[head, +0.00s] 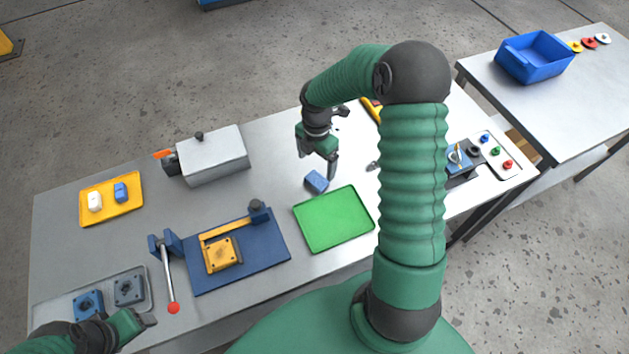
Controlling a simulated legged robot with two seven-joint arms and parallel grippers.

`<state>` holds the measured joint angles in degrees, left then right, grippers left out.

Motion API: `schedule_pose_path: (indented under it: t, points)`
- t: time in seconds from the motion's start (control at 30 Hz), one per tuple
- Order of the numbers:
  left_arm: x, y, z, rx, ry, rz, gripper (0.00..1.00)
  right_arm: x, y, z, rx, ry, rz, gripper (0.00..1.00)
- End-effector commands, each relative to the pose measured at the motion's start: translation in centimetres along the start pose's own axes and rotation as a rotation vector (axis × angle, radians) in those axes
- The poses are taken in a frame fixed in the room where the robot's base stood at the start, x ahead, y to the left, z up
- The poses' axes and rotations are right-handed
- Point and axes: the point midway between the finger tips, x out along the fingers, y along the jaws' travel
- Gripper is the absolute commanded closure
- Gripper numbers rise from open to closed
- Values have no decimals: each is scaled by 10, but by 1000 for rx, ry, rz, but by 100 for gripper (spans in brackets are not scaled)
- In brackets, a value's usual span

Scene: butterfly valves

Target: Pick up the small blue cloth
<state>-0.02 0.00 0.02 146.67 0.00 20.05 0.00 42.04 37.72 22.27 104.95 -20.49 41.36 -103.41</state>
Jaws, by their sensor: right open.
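A small blue cloth (316,181), folded like a block, lies on the grey table just behind the green tray (334,218). My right gripper (317,165) points down over it with its fingers apart and nothing between them. I cannot tell whether a fingertip touches the cloth. A second small blue item (121,192) lies in the yellow tray at the left, beside a white one. My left gripper (135,322) is at the bottom left, partly in view, near the table's front edge; its jaws are not clear.
A blue fixture board (265,255) with a yellow part and a red-knobbed lever stand left of the green tray. A grey box (212,155) stands behind. A button panel (492,152) is at the right. A blue bin (534,57) stands on another table. My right arm hides part of the table.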

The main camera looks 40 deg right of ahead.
Motion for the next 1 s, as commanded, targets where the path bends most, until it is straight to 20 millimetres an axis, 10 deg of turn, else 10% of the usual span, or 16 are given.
schedule_pose_path:
  t: [0.43, 0.73, 1.0]
  points:
    - [-6, 0, -2, -1, 0, 0, 34, 68, -2, 0, 1, 2, 0, 11]
    - [-6, 0, -1, 0, 0, 0, 34, 77, -1, 1, 2, 0, 2, 12]
    - [-6, 0, -1, -1, 0, 0, 34, 76, -1, 0, 2, 0, 3, 47]
